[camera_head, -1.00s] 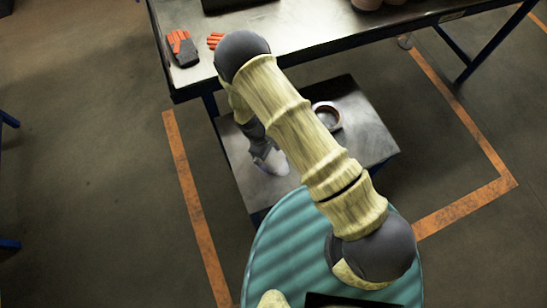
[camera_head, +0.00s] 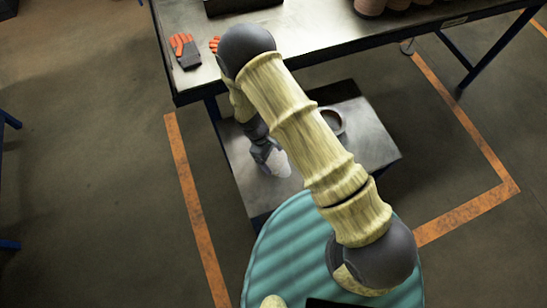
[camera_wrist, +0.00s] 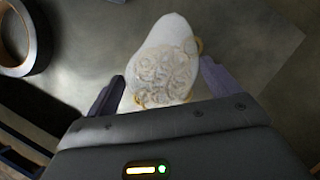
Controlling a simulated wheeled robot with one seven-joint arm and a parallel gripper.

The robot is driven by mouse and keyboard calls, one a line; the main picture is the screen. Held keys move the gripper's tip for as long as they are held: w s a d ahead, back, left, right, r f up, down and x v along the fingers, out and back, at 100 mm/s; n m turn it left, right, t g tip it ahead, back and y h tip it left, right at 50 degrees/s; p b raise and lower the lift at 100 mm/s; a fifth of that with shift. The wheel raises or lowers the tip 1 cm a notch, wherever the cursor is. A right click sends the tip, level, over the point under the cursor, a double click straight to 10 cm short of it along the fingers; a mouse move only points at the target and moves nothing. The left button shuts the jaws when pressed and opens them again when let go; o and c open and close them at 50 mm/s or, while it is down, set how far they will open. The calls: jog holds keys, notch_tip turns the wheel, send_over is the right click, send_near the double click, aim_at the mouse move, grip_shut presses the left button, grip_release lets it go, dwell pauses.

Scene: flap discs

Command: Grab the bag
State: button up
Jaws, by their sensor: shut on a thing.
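The bag (camera_wrist: 165,62) is whitish and partly see-through, with several round disc shapes inside. In the wrist view it sits between the two fingers of my gripper (camera_wrist: 160,90), which is shut on it. In the head view the bag (camera_head: 279,164) shows as a pale shape at the fingertips of my gripper (camera_head: 268,155), over the low grey metal platform (camera_head: 245,185). I cannot tell whether the bag still touches the platform. My arm hides part of the platform.
A roll of tape (camera_head: 331,121) lies on the platform; it also shows in the wrist view (camera_wrist: 18,40). A higher metal table (camera_head: 320,32) behind holds orange and grey gloves (camera_head: 186,50), a dark tray (camera_head: 240,4) and brown pots (camera_head: 370,6). Orange lines (camera_head: 195,210) mark the floor.

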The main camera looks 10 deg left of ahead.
aim_at(273, 156)
notch_tip(273, 156, up, 7)
jog(key=shift+r+b, duration=0.15)
jog(key=shift+b, duration=0.2)
dwell(0.6)
